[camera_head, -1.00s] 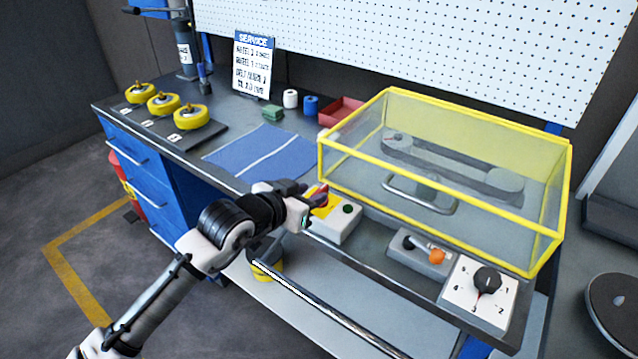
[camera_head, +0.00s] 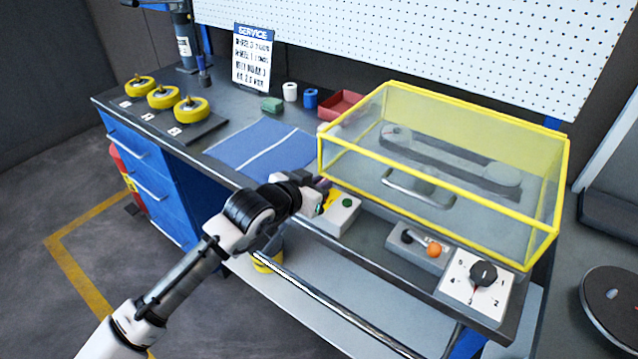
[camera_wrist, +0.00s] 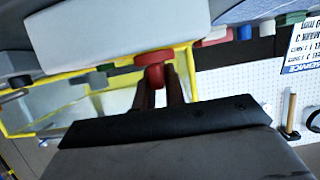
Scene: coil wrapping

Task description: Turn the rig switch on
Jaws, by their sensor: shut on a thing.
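The rig switch is a pale box (camera_head: 340,216) with a yellow plate and a green round button or lamp (camera_head: 348,201), at the front edge of the bench. My gripper (camera_head: 325,195) is at the box's left end and hides the red knob in the head view. In the wrist view the red knob (camera_wrist: 154,58) sits against the pale box (camera_wrist: 100,38). My gripper's two dark fingers (camera_wrist: 158,88) are shut on the knob. I cannot read the knob's set position.
A yellow-framed clear guard (camera_head: 440,170) with a handle covers a belt drive behind the switch. A box with an orange knob (camera_head: 433,250) and a numbered dial (camera_head: 483,274) stand to the right. A blue mat (camera_head: 262,148) and yellow wheels (camera_head: 190,109) lie left.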

